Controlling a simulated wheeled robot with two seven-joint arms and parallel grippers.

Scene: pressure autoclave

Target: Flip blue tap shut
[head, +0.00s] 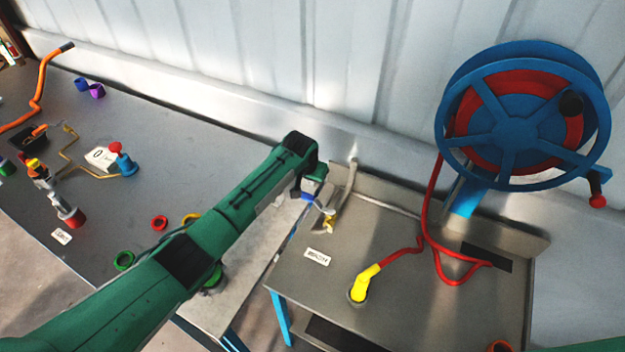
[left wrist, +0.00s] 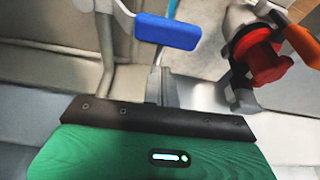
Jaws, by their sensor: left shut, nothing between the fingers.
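The blue tap handle (head: 307,196) sits on a small brass-coloured tap (head: 329,222) at the left back of the sink bench. The handle also shows in the left wrist view (left wrist: 167,31), as a flat blue paddle on a thin pale stem. My left gripper (left wrist: 161,88) is shut and empty. In the wrist view its fingertips point toward the handle, just below it in the picture; I cannot tell whether they touch. In the head view my left wrist partly hides the area around the tap. My right gripper is not in view.
A blue hose reel (head: 523,130) with a red hose stands behind the bench (head: 400,225). A yellow nozzle (head: 364,284) stands in the bench top. On the left, a grey table (head: 150,130) carries a red-knobbed blue valve (head: 124,163) and loose rings. A red fitting (left wrist: 268,62) is right of the handle.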

